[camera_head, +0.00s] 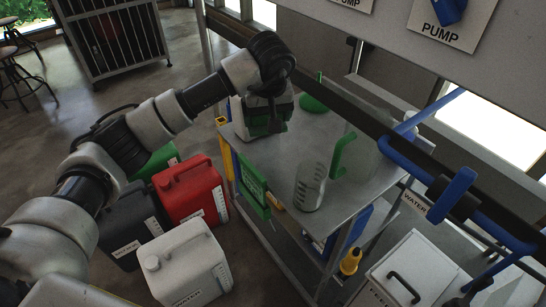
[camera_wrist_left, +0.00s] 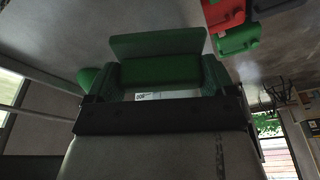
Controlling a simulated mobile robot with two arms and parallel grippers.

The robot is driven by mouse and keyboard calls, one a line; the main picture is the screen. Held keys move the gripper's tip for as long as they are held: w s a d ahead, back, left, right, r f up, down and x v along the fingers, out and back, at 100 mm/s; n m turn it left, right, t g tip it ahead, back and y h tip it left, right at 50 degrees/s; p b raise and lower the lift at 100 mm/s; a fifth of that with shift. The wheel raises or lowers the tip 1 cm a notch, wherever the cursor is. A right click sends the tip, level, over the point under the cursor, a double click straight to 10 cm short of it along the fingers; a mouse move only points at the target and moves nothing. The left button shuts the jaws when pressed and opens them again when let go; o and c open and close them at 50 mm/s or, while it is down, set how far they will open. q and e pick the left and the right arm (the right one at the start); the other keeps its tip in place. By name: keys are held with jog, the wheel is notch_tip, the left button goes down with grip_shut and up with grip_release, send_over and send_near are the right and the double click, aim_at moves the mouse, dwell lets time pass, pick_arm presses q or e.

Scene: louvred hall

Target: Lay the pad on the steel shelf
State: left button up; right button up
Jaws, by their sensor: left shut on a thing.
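My left gripper (camera_head: 271,121) is shut on a dark green thing, which I take to be the pad (camera_head: 258,128). The wrist and fingers hide much of it in the head view. In the left wrist view the green pad (camera_wrist_left: 160,71) fills the space between the fingers, with a small white label below it. The steel shelf (camera_head: 284,160) looks like the grey metal top in the middle of the head view. The gripper is over its far left part; I cannot tell whether the pad touches it. My right gripper is not in view.
On the top stand a clear jug (camera_head: 310,188) with a green handle and a green funnel (camera_head: 313,103). A green panel (camera_head: 252,184) hangs at the left edge. Red (camera_head: 188,192) and white (camera_head: 187,264) canisters stand on the floor. Blue pipes (camera_head: 452,194) run at right.

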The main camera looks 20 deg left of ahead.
pick_arm(q)
jog(key=shift+w+f, duration=0.25)
jog(key=shift+w, duration=0.05)
notch_tip(320, 180, down, 4)
jog(key=shift+s+f, duration=0.1)
jog(key=shift+f+p, duration=0.3)
jog(key=shift+f, duration=2.1)
jog(key=shift+f, duration=0.1)
jog(key=o, duration=0.7)
jog(key=v, duration=1.2)
jog(key=shift+a, duration=0.1)
